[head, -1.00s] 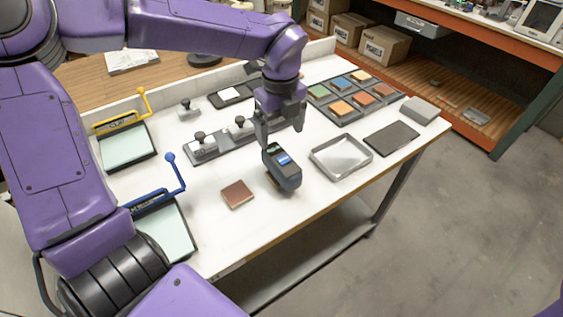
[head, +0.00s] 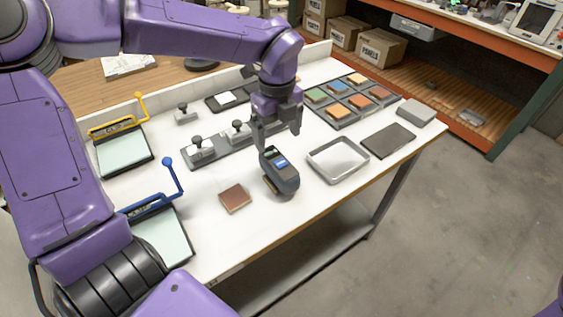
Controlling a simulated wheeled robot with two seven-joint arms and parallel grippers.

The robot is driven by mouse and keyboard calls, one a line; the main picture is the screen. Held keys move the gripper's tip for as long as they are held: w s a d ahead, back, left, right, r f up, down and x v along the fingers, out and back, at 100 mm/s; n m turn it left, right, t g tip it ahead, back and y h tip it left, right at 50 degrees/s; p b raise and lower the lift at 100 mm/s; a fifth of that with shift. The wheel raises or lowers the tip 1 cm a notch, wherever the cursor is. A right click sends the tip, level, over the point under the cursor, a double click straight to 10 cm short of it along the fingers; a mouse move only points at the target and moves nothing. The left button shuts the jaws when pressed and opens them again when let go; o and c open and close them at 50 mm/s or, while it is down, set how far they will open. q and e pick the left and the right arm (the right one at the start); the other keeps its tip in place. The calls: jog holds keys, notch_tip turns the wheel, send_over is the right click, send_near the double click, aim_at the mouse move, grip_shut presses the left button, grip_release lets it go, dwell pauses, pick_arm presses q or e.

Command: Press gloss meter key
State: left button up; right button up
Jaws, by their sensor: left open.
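The gloss meter (head: 282,174) is a dark handheld device with a small lit blue-and-white screen on its upper face. It stands on the white table near the front edge. I cannot make out its key at this size. My left gripper (head: 278,141) points down just above and behind the meter's top end. Its fingers are apart with nothing seen between them. One fingertip looks close to the meter's top; I cannot tell whether it touches. My right gripper is not in view.
A brown sample tile (head: 235,198) lies left of the meter, and a shallow metal tray (head: 338,172) lies right. Behind are a dark rack with knobbed blocks (head: 192,160) and a colour tile rack (head: 318,108). A blue-handled panel (head: 168,240) stands front left.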

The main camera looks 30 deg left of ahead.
pick_arm(q)
grip_shut()
dwell(0.3)
dwell(1.6)
